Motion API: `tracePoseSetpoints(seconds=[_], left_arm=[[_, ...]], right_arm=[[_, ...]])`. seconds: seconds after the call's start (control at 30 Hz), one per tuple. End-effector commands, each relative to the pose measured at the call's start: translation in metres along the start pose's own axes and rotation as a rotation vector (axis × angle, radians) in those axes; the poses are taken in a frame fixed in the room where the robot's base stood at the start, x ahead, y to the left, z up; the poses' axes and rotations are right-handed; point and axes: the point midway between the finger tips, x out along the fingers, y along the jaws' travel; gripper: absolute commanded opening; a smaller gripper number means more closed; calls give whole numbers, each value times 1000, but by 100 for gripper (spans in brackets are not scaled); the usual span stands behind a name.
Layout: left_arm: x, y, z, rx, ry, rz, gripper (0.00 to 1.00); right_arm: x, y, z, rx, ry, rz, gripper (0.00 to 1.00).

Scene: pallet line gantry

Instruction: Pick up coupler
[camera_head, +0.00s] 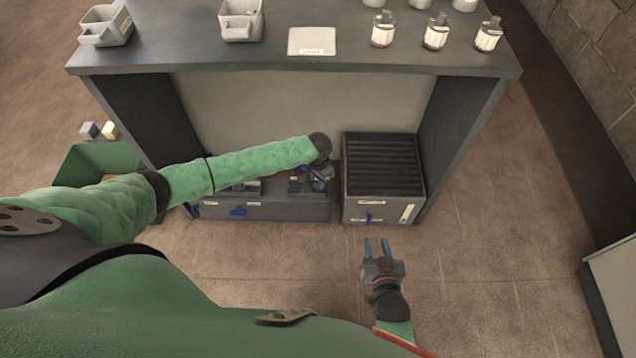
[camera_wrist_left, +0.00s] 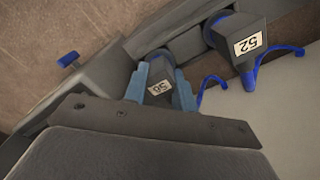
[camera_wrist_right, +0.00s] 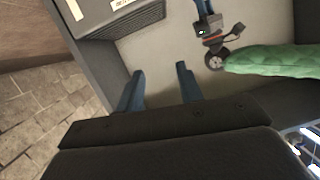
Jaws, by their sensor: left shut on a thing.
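A dark grey coupler (camera_wrist_left: 162,83) with a white label, which seems to read 56, sits between the blue fingers of my left gripper (camera_wrist_left: 160,88) in the left wrist view. The gripper is shut on it. A second coupler (camera_wrist_left: 240,45), labelled 52, with blue parts, is beside it, apart from my fingers. In the head view my left gripper (camera_head: 318,172) is over the right part of a low grey drawer unit (camera_head: 262,210); my arm partly hides the couplers there. My right gripper (camera_head: 376,248) is open and empty in front of the bench; its fingers also show in the right wrist view (camera_wrist_right: 160,88).
A grey slatted box (camera_head: 384,205) stands right of the low unit. The bench top (camera_head: 340,50) above carries grey bins (camera_head: 240,20), a white labelled plate (camera_head: 312,41) and several bottles (camera_head: 436,33). A green crate (camera_head: 75,165) is at the left. Floor at the right is clear.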

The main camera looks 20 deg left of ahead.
Motion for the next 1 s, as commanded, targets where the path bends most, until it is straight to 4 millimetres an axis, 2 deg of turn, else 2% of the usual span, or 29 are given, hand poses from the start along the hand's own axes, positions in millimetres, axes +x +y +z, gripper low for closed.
tracePoseSetpoints(seconds=[0.17,0.27,0.33,0.53,0.83,0.97,1.0], left_arm=[[-5,0,0,0,1,0,0],[-12,0,0,0,1,0,0],[-18,-1,0,-1,1,0,0],[-41,0,0,0,1,0,0],[-70,47,-12,1,2,2,0],[-86,73,-19,2,2,2,0],[-90,79,-20,2,1,2,0]], right_arm=[[0,0,3,2,-15,0,36],[-1,0,15,5,-53,1,36],[-6,2,40,10,-119,3,36],[-21,3,92,31,-275,9,36],[-54,4,168,62,-511,15,36],[-66,3,187,72,-581,16,36],[-65,3,184,71,-575,15,36]])
